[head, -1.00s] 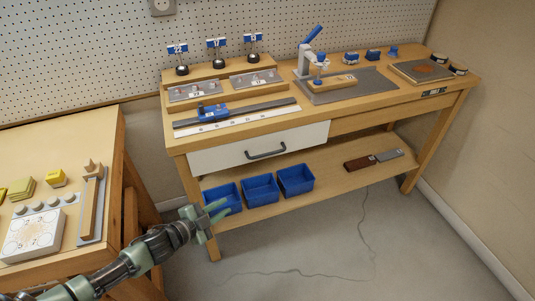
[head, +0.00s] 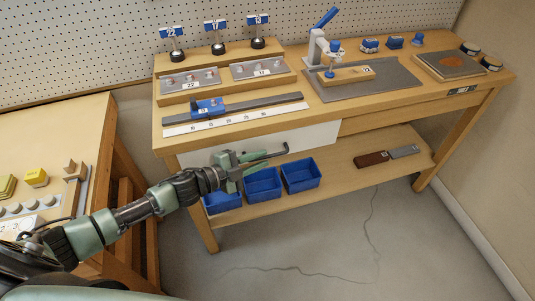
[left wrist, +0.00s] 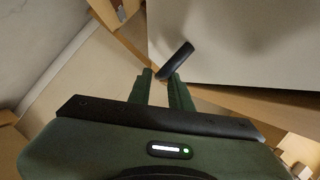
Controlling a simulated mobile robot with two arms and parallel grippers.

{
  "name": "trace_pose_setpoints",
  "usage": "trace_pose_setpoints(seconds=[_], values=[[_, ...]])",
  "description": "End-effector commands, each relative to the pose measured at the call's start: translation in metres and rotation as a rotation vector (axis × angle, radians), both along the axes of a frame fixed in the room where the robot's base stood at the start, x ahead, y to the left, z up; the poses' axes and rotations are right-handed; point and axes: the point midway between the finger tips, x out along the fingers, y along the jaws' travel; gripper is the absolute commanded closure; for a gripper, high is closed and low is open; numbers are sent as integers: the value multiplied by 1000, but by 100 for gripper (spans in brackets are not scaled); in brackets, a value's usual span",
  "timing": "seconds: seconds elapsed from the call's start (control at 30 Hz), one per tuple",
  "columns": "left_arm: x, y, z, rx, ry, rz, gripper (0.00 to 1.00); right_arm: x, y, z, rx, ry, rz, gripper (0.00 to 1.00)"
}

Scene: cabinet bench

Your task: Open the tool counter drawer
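The tool counter drawer has a white front (head: 315,137) with a dark bar handle (head: 268,154), and it looks closed under the wooden counter top. My left gripper (head: 240,165) is in front of the drawer at the handle's left part and hides some of the front and handle. In the left wrist view the dark handle (left wrist: 178,58) runs down to the tips of the left gripper (left wrist: 161,78). The two fingers stand apart, with the handle's near end at the gap between them. I cannot tell whether they touch it. My right gripper is not in view.
Blue bins (head: 301,175) stand on the lower shelf (head: 345,168) just below the drawer and the left gripper. A second wooden table (head: 80,125) is at the left. The floor (head: 320,240) in front of the counter is clear.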

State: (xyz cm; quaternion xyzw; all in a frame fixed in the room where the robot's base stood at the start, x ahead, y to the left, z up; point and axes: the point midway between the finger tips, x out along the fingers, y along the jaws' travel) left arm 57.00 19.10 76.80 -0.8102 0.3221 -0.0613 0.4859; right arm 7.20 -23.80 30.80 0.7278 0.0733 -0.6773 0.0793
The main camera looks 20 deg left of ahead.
Motion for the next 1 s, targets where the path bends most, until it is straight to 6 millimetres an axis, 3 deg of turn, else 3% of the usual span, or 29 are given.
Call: trace_pose_setpoints(seconds=[0.2, 0.4, 0.53, 0.6, 0.63, 1.0], values=[[21, -15, -5, 0, 0, 1, 80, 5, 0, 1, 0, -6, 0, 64], [24, -18, -7, 0, 0, 1, 80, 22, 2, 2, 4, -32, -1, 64], [24, -17, -6, 0, 0, 1, 80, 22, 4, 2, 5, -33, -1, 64], [24, -17, -7, 0, 0, 1, 97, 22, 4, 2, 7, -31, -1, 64], [24, -17, -7, 0, 0, 1, 100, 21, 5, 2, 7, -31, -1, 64], [24, -17, -7, 0, 0, 1, 100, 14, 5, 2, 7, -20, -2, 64]])
